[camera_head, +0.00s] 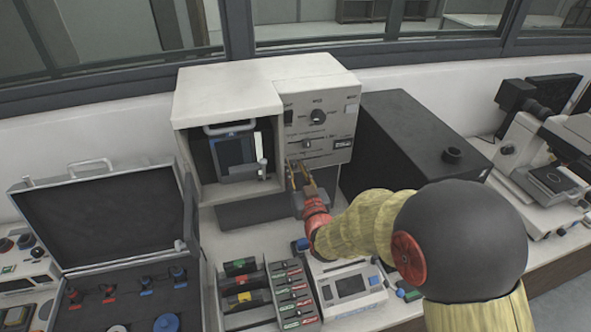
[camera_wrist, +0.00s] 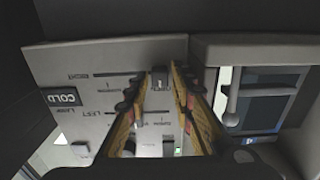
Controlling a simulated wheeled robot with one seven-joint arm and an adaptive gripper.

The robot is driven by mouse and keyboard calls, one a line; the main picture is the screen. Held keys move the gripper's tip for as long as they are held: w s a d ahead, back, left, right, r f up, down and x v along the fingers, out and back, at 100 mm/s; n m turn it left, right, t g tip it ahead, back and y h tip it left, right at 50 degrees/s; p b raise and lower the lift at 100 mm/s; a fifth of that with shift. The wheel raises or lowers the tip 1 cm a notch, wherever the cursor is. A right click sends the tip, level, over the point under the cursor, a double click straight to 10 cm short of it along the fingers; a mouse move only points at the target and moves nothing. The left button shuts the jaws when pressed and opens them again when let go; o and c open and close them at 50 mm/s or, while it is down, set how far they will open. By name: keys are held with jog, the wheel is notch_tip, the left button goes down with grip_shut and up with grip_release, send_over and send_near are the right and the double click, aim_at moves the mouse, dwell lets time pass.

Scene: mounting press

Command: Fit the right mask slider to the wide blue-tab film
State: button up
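My gripper (camera_head: 298,167) reaches up to the lower part of the press's control panel (camera_head: 342,122). In the wrist view my gripper (camera_wrist: 158,82) has its two fingers apart, with a small dark slider knob (camera_wrist: 159,77) between the tips. That knob lies in line with the track marked RIGHT; no finger clearly touches it. A second track marked LEFT (camera_wrist: 113,103) runs parallel, partly hidden by a finger. The press's open bay holds a dark blue panel (camera_head: 231,151), also in the wrist view (camera_wrist: 268,98). I cannot make out a blue film tab or the mask edges.
A rack of coloured-tab pieces (camera_head: 240,290) and a stack of green- and red-labelled pieces (camera_head: 293,295) stand in front. An open case (camera_head: 100,215) is at left, a black box (camera_head: 410,140) right of the press. A lever (camera_wrist: 232,105) stands beside the bay.

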jog(key=shift+c, duration=0.6)
grip_shut()
